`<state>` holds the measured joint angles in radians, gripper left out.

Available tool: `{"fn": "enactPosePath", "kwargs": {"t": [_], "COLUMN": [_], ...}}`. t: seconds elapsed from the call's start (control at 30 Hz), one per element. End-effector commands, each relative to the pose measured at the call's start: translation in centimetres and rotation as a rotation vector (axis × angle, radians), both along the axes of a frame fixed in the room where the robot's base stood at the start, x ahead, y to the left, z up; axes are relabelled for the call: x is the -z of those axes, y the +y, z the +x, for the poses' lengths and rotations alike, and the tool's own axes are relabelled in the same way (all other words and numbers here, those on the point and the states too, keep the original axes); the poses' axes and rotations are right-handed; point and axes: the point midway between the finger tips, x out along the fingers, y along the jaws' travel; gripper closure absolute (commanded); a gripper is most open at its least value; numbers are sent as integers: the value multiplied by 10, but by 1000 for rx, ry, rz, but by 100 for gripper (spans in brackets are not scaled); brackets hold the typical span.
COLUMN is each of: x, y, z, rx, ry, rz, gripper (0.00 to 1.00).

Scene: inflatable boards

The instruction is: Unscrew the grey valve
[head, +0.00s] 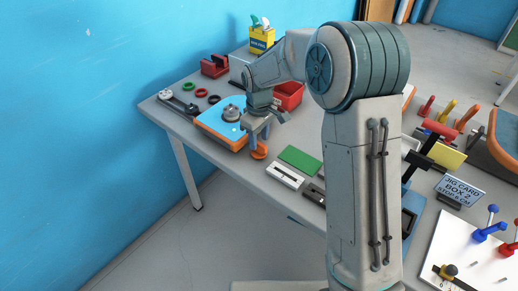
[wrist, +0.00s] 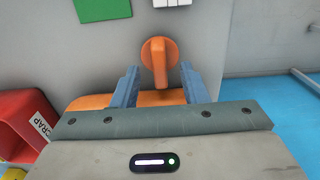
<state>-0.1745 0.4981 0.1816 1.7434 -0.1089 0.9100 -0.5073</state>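The grey valve (head: 231,112) sits on the blue inflatable board with an orange side (head: 213,124), on the left of the grey table. The board's orange side (wrist: 90,103) also shows in the wrist view, behind my fingers; the valve is hidden there. My gripper (head: 261,141) is right of the board and points down, apart from the valve. Its fingers are spread in the wrist view (wrist: 158,72). An orange knob with a raised bar (wrist: 158,58) lies beyond and between the fingertips, with gaps at both sides. The knob (head: 259,153) is below my gripper in the head view.
A red scrap bin (head: 288,96) stands behind my gripper. A green plate (head: 300,160) and a white slotted block (head: 285,175) lie to its right. Red and green rings (head: 188,87) and a black-and-grey tool (head: 178,103) lie left of the board.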

Motion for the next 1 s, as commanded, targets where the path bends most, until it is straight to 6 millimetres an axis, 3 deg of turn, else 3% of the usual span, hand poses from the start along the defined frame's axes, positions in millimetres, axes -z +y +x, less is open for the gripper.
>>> {"fn": "enactPosePath", "kwargs": {"t": [0.2,0.43,0.47,0.6,1.0], "x": [26,28,28,28,20], "y": [0,0,0,0,0], "z": [0,1,0,0,1], "rx": [1,1,1,1,1], "ry": [1,-1,-1,-1,-3], "rz": [-1,-1,-1,-1,0], "gripper": [60,60,63,100,100]}}
